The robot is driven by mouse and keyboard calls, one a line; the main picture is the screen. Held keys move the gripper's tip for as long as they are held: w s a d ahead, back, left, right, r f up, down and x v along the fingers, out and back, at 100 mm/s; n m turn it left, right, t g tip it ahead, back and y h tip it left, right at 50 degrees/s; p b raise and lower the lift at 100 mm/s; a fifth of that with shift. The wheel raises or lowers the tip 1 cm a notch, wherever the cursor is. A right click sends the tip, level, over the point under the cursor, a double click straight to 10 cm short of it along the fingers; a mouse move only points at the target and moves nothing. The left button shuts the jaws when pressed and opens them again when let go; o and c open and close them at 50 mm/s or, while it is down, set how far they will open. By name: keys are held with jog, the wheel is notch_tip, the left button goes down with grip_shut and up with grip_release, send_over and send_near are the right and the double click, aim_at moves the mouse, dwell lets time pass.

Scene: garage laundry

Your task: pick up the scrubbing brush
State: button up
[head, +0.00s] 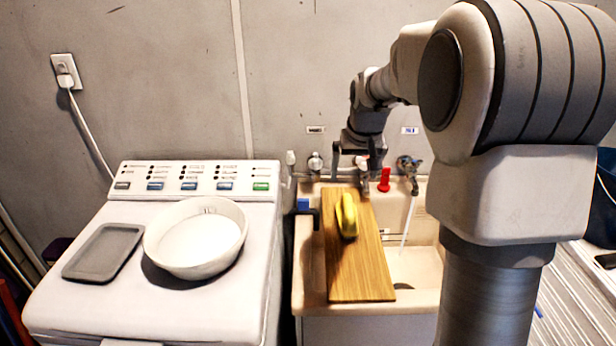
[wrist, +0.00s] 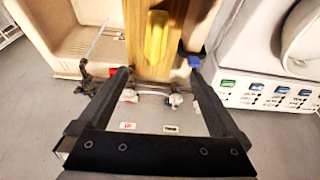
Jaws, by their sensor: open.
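A yellow, elongated object (head: 346,215) lies lengthwise on a wooden board (head: 362,265). It may be the scrubbing brush, but its bristles or handle cannot be made out. In the wrist view the yellow object (wrist: 156,38) lies on the board (wrist: 137,40) beyond the fingertips, roughly between their lines. My gripper (head: 350,175) is open and empty, at the back of the sink by the wall, behind the yellow object. Its two fingers (wrist: 163,78) stand wide apart in the wrist view.
The board lies across the sink (head: 312,285). A tap (head: 410,172) runs water to its right. A red item (head: 384,180) and a blue item (head: 303,204) sit near the rim. On the left, a washing machine (head: 190,305) bears a white bowl (head: 195,262) and a grey tray (head: 104,252).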

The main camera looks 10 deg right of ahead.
send_near(349, 201)
jog(key=x, duration=0.8)
jog(key=shift+f+p, duration=0.15)
jog(key=shift+p, duration=0.15)
jog(key=shift+s+x, duration=0.2)
jog(key=shift+x, duration=2.5)
jog(key=shift+a+f, duration=0.1)
jog(key=c, duration=1.5)
jog(key=shift+r, duration=0.6)
jog(key=r, duration=0.2)
jog(key=d+r, duration=0.1)
jog(key=shift+s+d+r, duration=0.15)
jog(key=shift+s+r, duration=0.2)
jog(key=shift+r, duration=0.05)
jog(key=s+d+r, duration=0.4)
jog(key=d, duration=0.1)
jog(key=s+d+r, duration=0.2)
jog(key=d, duration=0.1)
jog(key=shift+s+b, duration=0.15)
jog(key=shift+b, duration=0.15)
